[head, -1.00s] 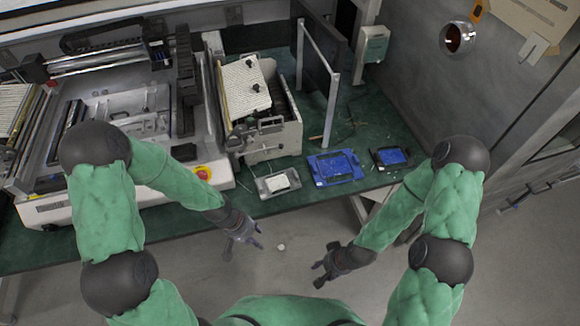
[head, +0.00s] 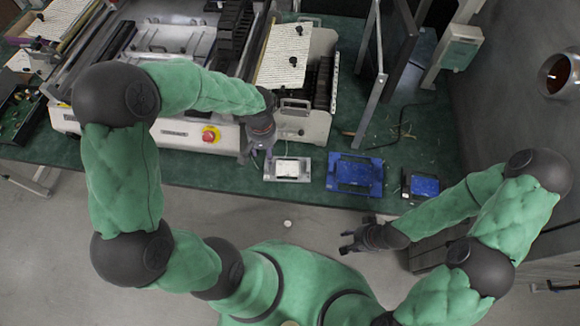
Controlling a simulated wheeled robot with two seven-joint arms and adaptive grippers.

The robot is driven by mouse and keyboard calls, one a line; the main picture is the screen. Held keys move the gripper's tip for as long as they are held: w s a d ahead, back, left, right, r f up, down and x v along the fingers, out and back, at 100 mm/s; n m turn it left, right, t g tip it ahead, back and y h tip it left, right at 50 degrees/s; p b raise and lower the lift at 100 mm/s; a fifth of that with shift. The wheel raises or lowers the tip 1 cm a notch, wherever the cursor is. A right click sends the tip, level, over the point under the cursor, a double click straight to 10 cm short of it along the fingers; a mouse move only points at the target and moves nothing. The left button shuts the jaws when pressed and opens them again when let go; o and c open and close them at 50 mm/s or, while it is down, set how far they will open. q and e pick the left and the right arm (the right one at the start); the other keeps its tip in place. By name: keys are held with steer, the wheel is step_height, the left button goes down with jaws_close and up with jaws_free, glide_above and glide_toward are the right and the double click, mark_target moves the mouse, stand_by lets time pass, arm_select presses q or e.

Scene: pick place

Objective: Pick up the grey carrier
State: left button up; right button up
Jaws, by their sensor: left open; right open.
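The grey carrier (head: 305,171) lies flat near the front edge of the green table, with a pale block (head: 287,168) in its middle. My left gripper (head: 257,157) is open and empty, just left of the carrier, with its fingers pointing down toward the table edge. I cannot tell whether it touches the carrier. My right gripper (head: 350,240) is open and empty, over the floor in front of the table, below and to the right of the carrier.
A blue carrier (head: 333,182) and a smaller dark tray with a blue part (head: 424,187) lie to the right. A white machine with a red button (head: 210,134) stands left. A box-shaped unit (head: 317,121) stands behind the carrier. A small white object (head: 287,224) lies on the floor.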

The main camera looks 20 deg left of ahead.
mark_target(268, 166)
arm_select(q)
step_height(268, 166, down, 4)
steer(key=shift+r+b, duration=0.25)
steer(key=shift+b, duration=0.15)
steer(key=shift+w+f+b, duration=0.15)
steer(key=shift+f+b, duration=0.35)
steer(key=shift+f, duration=0.8)
steer(key=shift+w+f+b, duration=0.15)
steer(key=shift+f+b, duration=0.3)
steer(key=shift+f, duration=0.85)
jaws_close()
